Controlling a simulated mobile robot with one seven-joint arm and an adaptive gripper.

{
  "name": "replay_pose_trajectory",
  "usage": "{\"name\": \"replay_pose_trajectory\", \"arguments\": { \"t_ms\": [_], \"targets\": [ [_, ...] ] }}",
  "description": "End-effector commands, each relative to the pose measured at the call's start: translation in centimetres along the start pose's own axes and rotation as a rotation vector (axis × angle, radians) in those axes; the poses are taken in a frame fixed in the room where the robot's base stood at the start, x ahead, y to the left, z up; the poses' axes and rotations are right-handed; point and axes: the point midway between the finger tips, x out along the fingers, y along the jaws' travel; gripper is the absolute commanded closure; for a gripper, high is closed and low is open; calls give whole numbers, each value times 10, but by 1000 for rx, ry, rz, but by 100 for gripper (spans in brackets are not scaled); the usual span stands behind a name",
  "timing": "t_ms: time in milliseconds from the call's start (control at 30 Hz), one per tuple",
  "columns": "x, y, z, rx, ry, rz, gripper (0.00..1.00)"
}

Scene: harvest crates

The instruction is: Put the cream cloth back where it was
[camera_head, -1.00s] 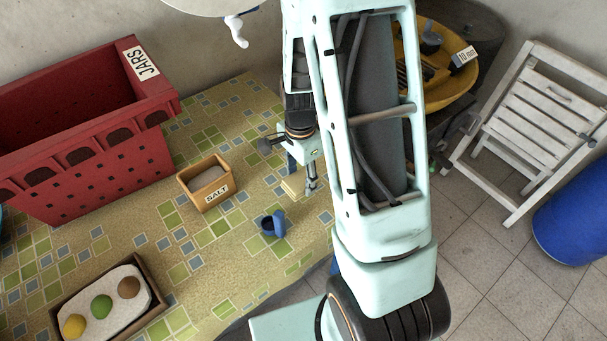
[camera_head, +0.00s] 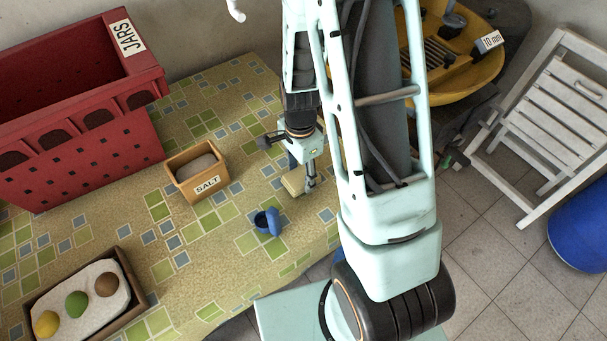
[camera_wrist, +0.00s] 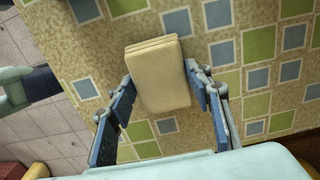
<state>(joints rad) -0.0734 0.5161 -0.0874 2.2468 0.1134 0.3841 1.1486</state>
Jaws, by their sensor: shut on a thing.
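The cream cloth (camera_head: 293,183) is a small folded block between the fingers of my gripper (camera_head: 301,186), over the tiled tabletop. In the wrist view the cloth (camera_wrist: 160,82) shows its folded layers at the far edge, and the blue-padded fingers of my gripper (camera_wrist: 160,76) close on its two sides. I cannot tell how high it is above the table. The patterned table (camera_head: 225,255) lies beneath, and part of the cloth is hidden behind a finger in the head view.
A blue mug (camera_head: 266,221) stands close to the gripper, and a SALT box (camera_head: 207,186) is left of it. A red JARS crate (camera_head: 85,160) is at the back left. The table's front edge is near the gripper.

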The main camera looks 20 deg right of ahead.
Motion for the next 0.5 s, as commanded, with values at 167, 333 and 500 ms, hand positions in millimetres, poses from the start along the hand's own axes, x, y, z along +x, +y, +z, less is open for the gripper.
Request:
{"name": "replay_pose_trajectory", "arguments": {
  "t_ms": [167,333,500],
  "targets": [
    [6,0,2,0,1,-2,80],
    [6,0,2,0,0,-1,80],
    [9,0,2,0,0,-1,48]
  ]
}}
